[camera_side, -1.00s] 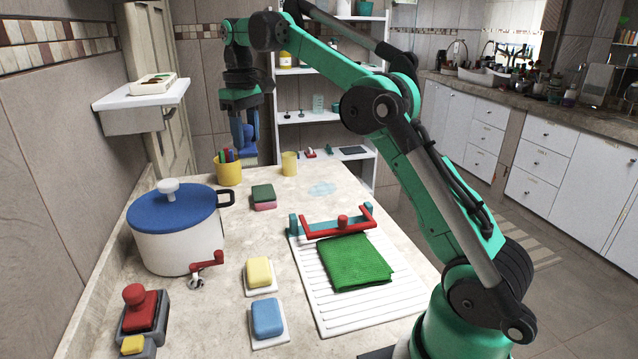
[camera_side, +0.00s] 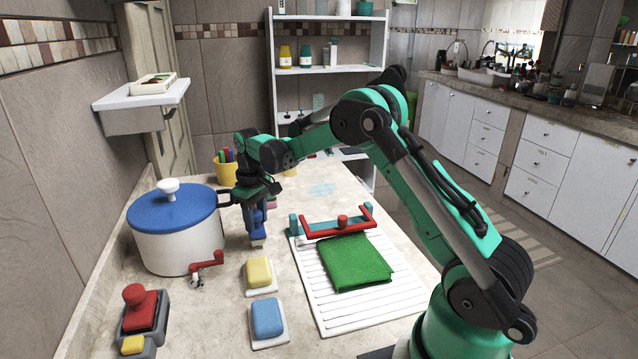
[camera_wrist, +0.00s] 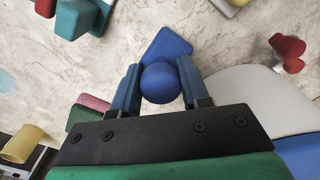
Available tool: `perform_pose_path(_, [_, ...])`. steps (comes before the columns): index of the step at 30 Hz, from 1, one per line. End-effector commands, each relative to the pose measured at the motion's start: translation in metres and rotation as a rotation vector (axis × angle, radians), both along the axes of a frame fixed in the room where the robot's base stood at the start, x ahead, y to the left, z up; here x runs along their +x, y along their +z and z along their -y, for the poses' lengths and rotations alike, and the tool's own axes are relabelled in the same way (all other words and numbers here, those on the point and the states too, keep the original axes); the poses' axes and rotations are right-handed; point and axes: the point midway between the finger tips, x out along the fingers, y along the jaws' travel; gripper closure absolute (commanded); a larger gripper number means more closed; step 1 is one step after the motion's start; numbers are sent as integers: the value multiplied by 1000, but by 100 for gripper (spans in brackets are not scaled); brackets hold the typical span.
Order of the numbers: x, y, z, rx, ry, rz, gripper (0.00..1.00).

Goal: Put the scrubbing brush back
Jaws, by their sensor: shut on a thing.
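The scrubbing brush is blue with a round knob (camera_wrist: 160,82) and a flat blue block below it. In the side view its pale underside (camera_side: 258,243) shows low over the counter, between the pot and the drying mat. I cannot tell whether it touches the counter. My gripper (camera_side: 254,215) points down, its two blue fingers shut on the knob from both sides. In the wrist view the gripper (camera_wrist: 160,85) holds the knob midway between its fingers, with the block (camera_wrist: 165,45) showing beyond.
The white pot (camera_side: 175,247) with a blue lid stands close left. A yellow sponge (camera_side: 259,271) and a blue sponge (camera_side: 267,317) lie on white dishes in front. The ribbed white mat (camera_side: 310,290) with a green cloth (camera_side: 350,262) and red-teal rack (camera_side: 325,228) is right.

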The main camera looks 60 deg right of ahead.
Motion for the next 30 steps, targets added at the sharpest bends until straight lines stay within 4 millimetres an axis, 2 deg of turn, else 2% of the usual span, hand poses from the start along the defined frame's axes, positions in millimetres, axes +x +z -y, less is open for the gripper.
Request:
perform_pose_path(3, [0,-10,0,0,0,0,100])
perform_pose_path(14, [0,-13,0,0,0,0,100])
perform_pose_path(15, [0,-13,0,0,0,0,48])
perform_pose_path(17, [0,-13,0,0,0,0,31])
perform_pose_path(18, [0,-13,0,0,0,0,28])
perform_pose_path(26, [0,-12,0,0,0,0,28])
perform_pose_path(30, [0,-2,0,0,0,0,28])
